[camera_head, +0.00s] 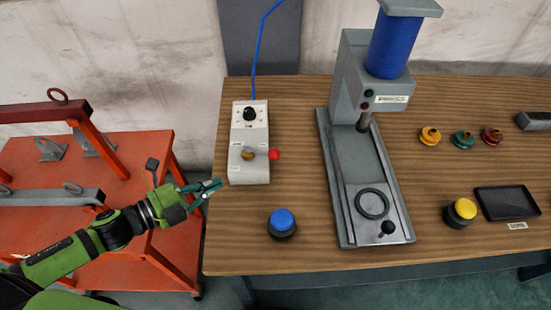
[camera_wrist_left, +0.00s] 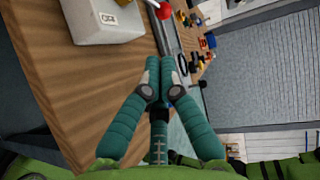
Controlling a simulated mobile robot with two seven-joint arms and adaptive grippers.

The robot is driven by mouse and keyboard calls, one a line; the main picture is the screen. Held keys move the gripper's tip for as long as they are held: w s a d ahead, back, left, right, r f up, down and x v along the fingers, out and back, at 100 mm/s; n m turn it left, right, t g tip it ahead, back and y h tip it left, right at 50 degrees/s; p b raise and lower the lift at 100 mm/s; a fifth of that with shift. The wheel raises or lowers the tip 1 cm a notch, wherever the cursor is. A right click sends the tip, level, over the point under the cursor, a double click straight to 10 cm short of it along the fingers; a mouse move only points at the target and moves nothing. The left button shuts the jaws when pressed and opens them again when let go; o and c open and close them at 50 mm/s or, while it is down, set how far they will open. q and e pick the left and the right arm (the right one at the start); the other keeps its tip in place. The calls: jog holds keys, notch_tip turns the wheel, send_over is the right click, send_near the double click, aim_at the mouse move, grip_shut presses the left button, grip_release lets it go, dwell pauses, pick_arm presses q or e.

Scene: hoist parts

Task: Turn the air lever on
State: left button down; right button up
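The air lever's red knob (camera_head: 274,154) sticks out to the right from a brass valve (camera_head: 248,153) on a light grey control box (camera_head: 236,170). The red knob also shows at the top of the left wrist view (camera_wrist_left: 164,11), beside the corner of the box (camera_wrist_left: 100,20). My left gripper (camera_head: 220,183) is in front of and to the left of the lever, near the table's left edge, apart from the lever and box. Its teal fingers come together at the tips with nothing visible between them. My right gripper is not in view.
A blue button (camera_head: 282,222) stands in front of the box. A grey press (camera_head: 352,160) with a blue cylinder stands to the right. A blue hose (camera_head: 257,55) rises behind the box. An orange cart (camera_head: 150,205) is at the left. Bare wood lies between gripper and box.

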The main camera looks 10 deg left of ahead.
aim_at(260, 172)
pick_arm(q)
jog(key=p+x, duration=0.4)
jog(key=x, duration=0.9)
jog(key=shift+w+f, duration=0.1)
jog(key=shift+w, duration=0.1)
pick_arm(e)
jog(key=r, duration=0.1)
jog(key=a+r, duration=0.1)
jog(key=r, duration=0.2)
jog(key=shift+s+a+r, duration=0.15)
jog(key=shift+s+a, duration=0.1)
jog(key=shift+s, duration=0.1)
